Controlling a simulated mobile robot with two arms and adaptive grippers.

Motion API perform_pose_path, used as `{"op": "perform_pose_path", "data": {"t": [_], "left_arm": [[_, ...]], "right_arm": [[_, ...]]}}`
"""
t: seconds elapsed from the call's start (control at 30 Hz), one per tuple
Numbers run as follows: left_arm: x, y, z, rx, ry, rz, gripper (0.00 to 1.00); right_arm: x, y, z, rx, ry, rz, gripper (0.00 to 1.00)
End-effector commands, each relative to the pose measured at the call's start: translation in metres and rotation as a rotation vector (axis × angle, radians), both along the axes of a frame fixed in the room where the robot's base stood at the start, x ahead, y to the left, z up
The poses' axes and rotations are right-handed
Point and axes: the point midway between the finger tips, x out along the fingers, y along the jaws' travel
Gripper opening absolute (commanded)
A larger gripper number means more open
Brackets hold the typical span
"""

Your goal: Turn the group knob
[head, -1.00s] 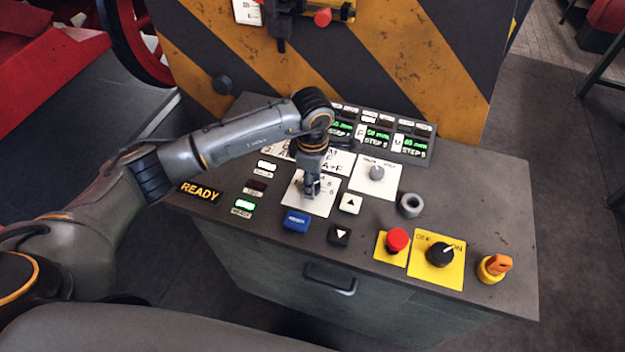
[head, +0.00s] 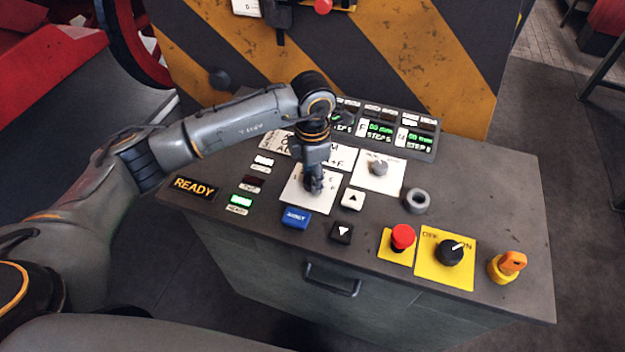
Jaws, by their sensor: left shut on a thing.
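My left gripper (head: 315,187) reaches down from above onto a white dial plate (head: 298,199) in the middle of the control panel. It is shut on the group knob there, which the fingers hide almost wholly. Some lettering on the plate is covered, so I cannot read where the knob points. A second white plate to the right bears a grey knob (head: 379,168), apart from my gripper. My right gripper is not in view.
Close by are a blue button (head: 296,218), a white up button (head: 352,200) and a black down button (head: 341,233). To the right are a grey ring (head: 417,201), a red button (head: 402,237), a black OFF/ON switch (head: 450,251) and an orange key (head: 511,263). Displays (head: 381,129) stand behind.

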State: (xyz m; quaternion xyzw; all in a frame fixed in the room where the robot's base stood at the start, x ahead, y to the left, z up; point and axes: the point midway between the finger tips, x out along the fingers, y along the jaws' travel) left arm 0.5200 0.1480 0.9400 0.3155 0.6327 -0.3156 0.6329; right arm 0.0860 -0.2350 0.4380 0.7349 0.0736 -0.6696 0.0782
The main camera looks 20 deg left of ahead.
Motion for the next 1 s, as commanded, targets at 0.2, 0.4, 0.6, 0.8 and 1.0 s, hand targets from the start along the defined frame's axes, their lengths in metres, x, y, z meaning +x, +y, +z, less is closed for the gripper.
{"op": "perform_pose_path", "data": {"t": [0.2, 0.4, 0.6, 0.8, 1.0], "left_arm": [[0.0, 0.0, -0.004, -0.001, -0.001, 0.205, 0.07], [0.0, 0.0, -0.003, 0.001, -0.001, 0.396, 0.07], [0.0, 0.0, -0.003, -0.001, 0.001, 0.58, 0.07], [0.0, 0.001, -0.002, 0.0, 0.0, 0.74, 0.07], [0.0, 0.001, -0.002, 0.0, 0.0, 0.858, 0.07]], "right_arm": [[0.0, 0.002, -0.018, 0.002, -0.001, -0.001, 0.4], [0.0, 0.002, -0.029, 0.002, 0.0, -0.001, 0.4], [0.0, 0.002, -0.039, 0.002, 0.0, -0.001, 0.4], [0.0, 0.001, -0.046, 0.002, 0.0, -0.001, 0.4], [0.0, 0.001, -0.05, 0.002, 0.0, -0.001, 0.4]]}}
